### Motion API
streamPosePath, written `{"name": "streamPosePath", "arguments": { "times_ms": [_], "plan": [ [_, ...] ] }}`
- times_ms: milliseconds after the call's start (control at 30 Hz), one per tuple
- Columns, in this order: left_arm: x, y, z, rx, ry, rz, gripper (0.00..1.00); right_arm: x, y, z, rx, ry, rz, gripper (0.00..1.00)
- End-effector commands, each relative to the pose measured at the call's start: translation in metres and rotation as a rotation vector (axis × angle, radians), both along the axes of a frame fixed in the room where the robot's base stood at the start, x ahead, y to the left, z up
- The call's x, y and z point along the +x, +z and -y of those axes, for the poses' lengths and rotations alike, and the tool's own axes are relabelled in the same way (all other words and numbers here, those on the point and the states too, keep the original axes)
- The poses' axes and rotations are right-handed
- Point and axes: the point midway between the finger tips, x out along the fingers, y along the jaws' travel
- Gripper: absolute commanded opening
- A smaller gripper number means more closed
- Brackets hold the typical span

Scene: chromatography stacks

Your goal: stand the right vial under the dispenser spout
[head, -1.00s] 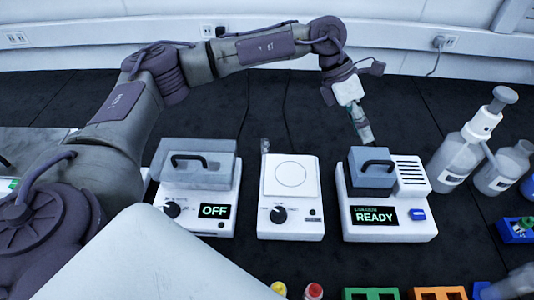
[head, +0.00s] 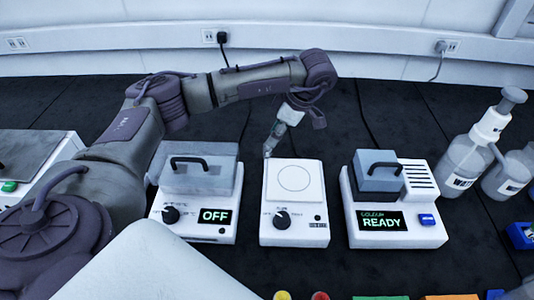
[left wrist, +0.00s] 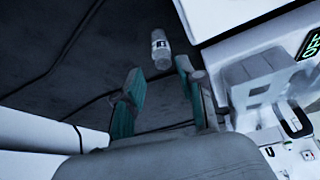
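A small clear vial (left wrist: 161,50) with a pale label shows in the left wrist view, just beyond my left gripper's (left wrist: 160,90) fingertips. The gripper's teal fingers are apart with nothing between them. In the head view my left gripper (head: 268,150) points down at the back left corner of the white stirrer plate; the vial is hard to make out there. The dispenser (head: 470,150), a bottle with a white pump head and side spout, stands at the right. My right gripper is not in view.
A lidded device reading OFF (head: 215,216) stands left of the stirrer plate (head: 293,205). A device reading READY (head: 385,224) stands right of it. Another bottle (head: 507,180) is beside the dispenser. Yellow (head: 282,295) and red (head: 320,295) caps and coloured racks line the lower edge.

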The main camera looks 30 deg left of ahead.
Motion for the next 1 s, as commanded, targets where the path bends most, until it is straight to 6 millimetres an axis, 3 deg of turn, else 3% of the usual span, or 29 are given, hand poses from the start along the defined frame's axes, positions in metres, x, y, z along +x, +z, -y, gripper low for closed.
{"name": "streamPosePath", "arguments": {
  "times_ms": [400, 667, 700, 867, 1000],
  "plan": [
    [-0.01, -0.045, -0.019, -0.001, 0.001, -0.002, 0.39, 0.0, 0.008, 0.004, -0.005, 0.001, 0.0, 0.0],
    [-0.01, -0.049, -0.02, -0.001, 0.0, 0.0, 0.39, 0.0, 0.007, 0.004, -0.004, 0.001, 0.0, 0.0],
    [-0.01, -0.049, -0.02, -0.001, 0.0, 0.0, 0.37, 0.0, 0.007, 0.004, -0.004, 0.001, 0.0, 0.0],
    [-0.01, -0.049, -0.02, -0.001, 0.0, 0.0, 0.11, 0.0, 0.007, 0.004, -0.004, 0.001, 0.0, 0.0],
    [-0.01, -0.049, -0.02, -0.001, 0.0, 0.0, 0.05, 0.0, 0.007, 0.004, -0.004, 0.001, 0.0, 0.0]
  ]
}}
